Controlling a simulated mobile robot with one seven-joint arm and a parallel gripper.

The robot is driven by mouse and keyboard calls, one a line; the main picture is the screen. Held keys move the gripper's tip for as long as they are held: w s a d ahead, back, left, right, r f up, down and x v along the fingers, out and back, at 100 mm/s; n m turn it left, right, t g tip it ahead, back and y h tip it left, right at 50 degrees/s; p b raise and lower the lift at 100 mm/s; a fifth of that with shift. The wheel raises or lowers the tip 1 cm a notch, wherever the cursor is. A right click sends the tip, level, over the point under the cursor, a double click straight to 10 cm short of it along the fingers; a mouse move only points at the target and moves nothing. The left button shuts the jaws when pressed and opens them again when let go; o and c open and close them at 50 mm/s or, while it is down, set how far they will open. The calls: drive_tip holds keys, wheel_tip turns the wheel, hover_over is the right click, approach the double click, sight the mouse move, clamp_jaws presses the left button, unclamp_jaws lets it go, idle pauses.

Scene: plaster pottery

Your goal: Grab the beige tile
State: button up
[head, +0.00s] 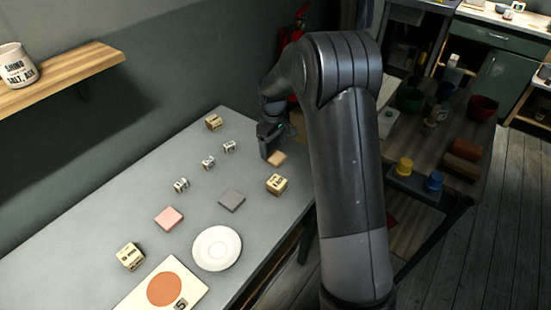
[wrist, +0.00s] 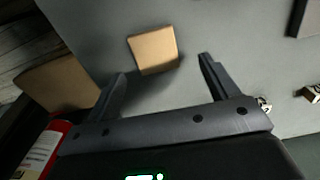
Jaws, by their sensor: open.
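The beige tile (head: 277,158) is a small flat square lying on the grey table near its right edge. It also shows in the wrist view (wrist: 153,50), lying flat just beyond my fingertips and roughly between their lines. My gripper (head: 268,140) hangs over the far right part of the table, close to the tile. In the wrist view my gripper (wrist: 162,68) is open, with nothing between its two fingers. The tile appears apart from both fingers. My arm covers part of the background in the head view.
A stamped cube (head: 277,184) sits in front of the tile, and a grey tile (head: 232,200) lies to its left. Small lettered cubes (head: 229,147), a pink tile (head: 169,218) and a white saucer (head: 217,248) lie further left. A red extinguisher (wrist: 42,152) is at the wrist view's lower left.

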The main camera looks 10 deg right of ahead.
sight(275, 156)
drive_tip(key=f, duration=0.4)
drive_tip(key=shift+w+d+f, duration=0.2)
drive_tip(key=shift+f, duration=0.1)
drive_tip(key=shift+c, duration=0.4)
drive_tip(key=c, duration=1)
drive_tip(key=shift+r, duration=0.1)
